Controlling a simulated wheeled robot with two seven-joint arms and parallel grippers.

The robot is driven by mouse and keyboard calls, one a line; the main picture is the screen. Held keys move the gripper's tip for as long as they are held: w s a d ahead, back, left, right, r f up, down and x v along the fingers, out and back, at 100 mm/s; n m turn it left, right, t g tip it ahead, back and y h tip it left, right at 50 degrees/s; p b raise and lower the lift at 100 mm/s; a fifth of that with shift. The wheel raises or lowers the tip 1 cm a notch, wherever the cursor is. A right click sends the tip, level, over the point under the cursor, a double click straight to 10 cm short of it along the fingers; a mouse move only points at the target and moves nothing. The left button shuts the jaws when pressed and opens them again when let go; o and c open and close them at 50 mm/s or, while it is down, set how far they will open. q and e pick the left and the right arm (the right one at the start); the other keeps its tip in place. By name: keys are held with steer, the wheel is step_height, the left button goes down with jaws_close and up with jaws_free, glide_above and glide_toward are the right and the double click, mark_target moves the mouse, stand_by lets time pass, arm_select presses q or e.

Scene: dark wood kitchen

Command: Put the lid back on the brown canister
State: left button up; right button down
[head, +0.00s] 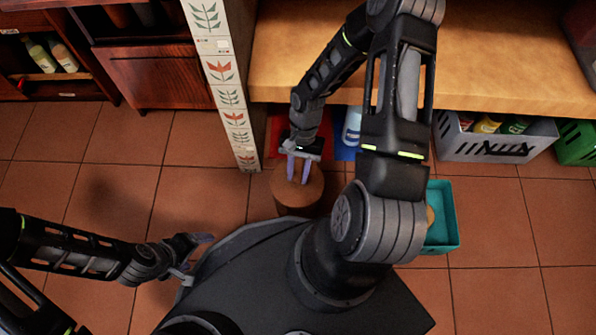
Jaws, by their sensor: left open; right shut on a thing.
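The brown canister (296,207) stands upright on the tiled floor, just in front of my base and below the wooden counter. My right gripper (298,179) points down at the canister's top, with its two pale fingers a little apart. It is shut on the lid, which is mostly hidden by the fingers and hard to tell from the canister's brown top. I cannot tell whether the lid touches the rim. My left gripper (193,258) is open and empty, low at the left beside my base, away from the canister.
A teal bin (441,216) stands right of the canister, partly behind my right arm. A grey crate (484,146) with bottles and a green crate (577,143) sit under the counter (480,87). A patterned post (232,105) stands close behind left. Floor at left is clear.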

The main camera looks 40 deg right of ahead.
steer(key=c, duration=1.1)
jaws_free()
steer(key=shift+o, duration=0.8)
steer(key=o, duration=0.4)
steer(key=shift+c, duration=0.2)
steer(key=shift+r+p, duration=2.95)
steer(key=shift+r, duration=0.6)
steer(key=shift+c, duration=0.2)
jaws_close()
